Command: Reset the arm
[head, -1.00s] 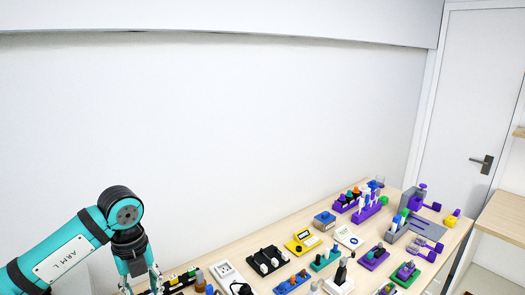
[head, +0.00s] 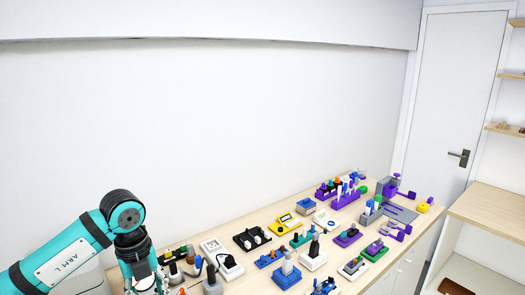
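My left arm (head: 75,248), teal with black joints and marked "ARM L", comes in from the lower left and bends down at its elbow. My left gripper (head: 148,286) points down at the left end of the bench, at the bottom edge of the picture. Its fingertips are cut off or too small to make out, so its opening is unclear. A grey and dark piece on the bench stands just right of it. My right arm and gripper are out of view.
The wooden bench (head: 232,222) carries several small fixtures, including a yellow device (head: 284,224), a black tray (head: 251,239), a blue block (head: 287,276) and a purple rack (head: 346,198). A white wall stands behind. A door (head: 455,100) and wooden shelves (head: 492,215) are at right.

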